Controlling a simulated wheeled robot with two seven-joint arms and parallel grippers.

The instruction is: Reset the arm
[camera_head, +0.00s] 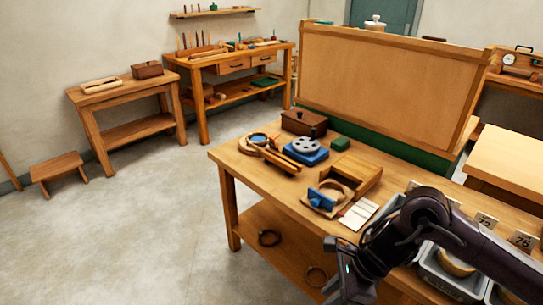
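My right arm (430,212) comes in from the right edge. It is dark, bends over the front right part of the wooden workbench (228,158), and hangs down toward the bottom edge. My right gripper (345,292) is at the lower end of that arm, in front of the bench's front edge. It is cut off by the bottom of the picture, and its fingers cannot be made out. I cannot tell whether it holds anything. My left arm and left gripper are not in view.
On the bench are a brown box (304,123), a blue base with a grey disc (306,148), an open wooden tray (362,180) and white cards (358,214). A grey bin (440,280) is beside my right arm. A tall board (385,80) stands behind.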

